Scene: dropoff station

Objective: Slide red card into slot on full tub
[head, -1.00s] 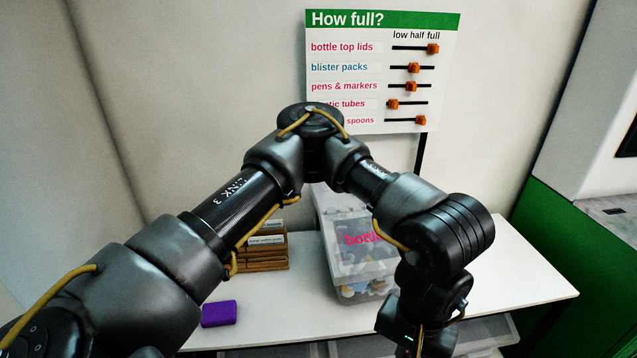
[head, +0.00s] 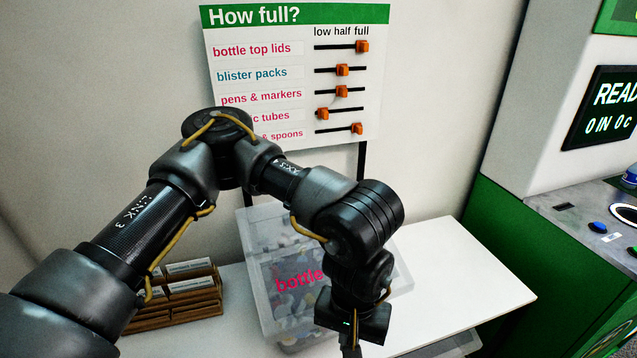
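A clear plastic tub (head: 262,290) with a pink label starting "bottle" stands on the white table, with many small pieces inside. My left arm comes in from the left and reaches across in front of it. My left gripper (head: 350,346) points down at the bottom of the view, in front of the tub's right side. Its fingers are mostly cut off by the frame edge, so its opening is unclear. On the "How full?" board (head: 290,14), the bottle top lids slider (head: 362,47) is at full. I see no red card and no clear slot. My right gripper is out of view.
A wooden rack of labelled cards (head: 190,290) stands left of the tub. The white table (head: 470,270) is bare right of the tub. A green and white machine (head: 540,130) with a dark display (head: 608,108) and buttons stands at the right.

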